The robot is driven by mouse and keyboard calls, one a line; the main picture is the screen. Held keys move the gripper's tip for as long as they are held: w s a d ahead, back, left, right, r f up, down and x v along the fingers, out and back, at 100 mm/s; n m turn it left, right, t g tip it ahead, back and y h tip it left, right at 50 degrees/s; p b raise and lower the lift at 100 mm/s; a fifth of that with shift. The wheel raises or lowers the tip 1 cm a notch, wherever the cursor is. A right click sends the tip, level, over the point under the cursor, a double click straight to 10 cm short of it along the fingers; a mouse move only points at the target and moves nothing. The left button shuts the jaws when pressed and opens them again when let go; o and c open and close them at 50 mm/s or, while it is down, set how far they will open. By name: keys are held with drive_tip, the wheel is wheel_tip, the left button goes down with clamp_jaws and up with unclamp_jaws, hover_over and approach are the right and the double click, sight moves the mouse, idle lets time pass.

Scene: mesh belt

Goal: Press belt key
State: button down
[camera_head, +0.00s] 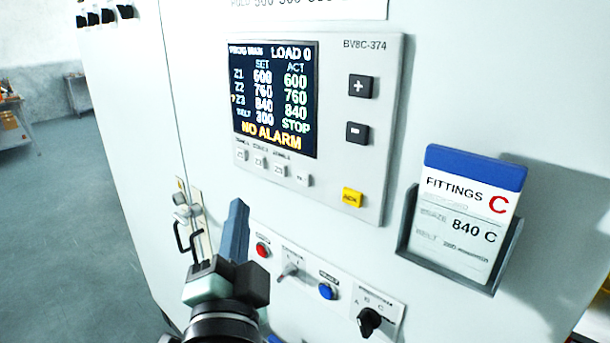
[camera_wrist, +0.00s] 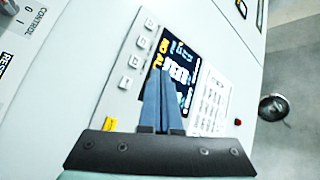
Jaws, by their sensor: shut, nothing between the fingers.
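The control panel (camera_head: 385,130) on the pale cabinet has a dark display (camera_head: 273,100) and a row of small pale keys under it. The rightmost key (camera_head: 303,180) has a label too small to read; it also shows in the wrist view (camera_wrist: 125,82). The display's bottom row reads BELT 300 STOP, above NO ALARM. My gripper (camera_head: 239,203) is shut and empty, its blue fingers pointing up below the key row. In the wrist view the fingertips (camera_wrist: 165,76) overlap the display, and I see no contact with any key.
A yellow key (camera_head: 352,197) and plus (camera_head: 361,87) and minus (camera_head: 357,133) keys sit on the panel's right side. A lower strip carries a red button (camera_head: 262,250), a blue button (camera_head: 327,291) and a black knob (camera_head: 369,321). A card holder (camera_head: 450,262) juts out at right.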

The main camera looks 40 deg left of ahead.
drive_tip(key=shift+w, duration=0.1)
drive_tip(key=w+b, duration=0.2)
drive_tip(key=w, duration=0.6)
drive_tip(key=shift+w+d, duration=0.35)
drive_tip(key=shift+d, duration=0.05)
idle(1.8)
drive_tip(key=shift+w, duration=0.4)
drive_tip(key=shift+w, duration=0.4)
idle(0.4)
drive_tip(key=shift+s, duration=0.85)
drive_tip(key=shift+s+a+p, duration=0.2)
drive_tip(key=shift+s+p, duration=0.9)
drive_tip(key=shift+s, duration=1.35)
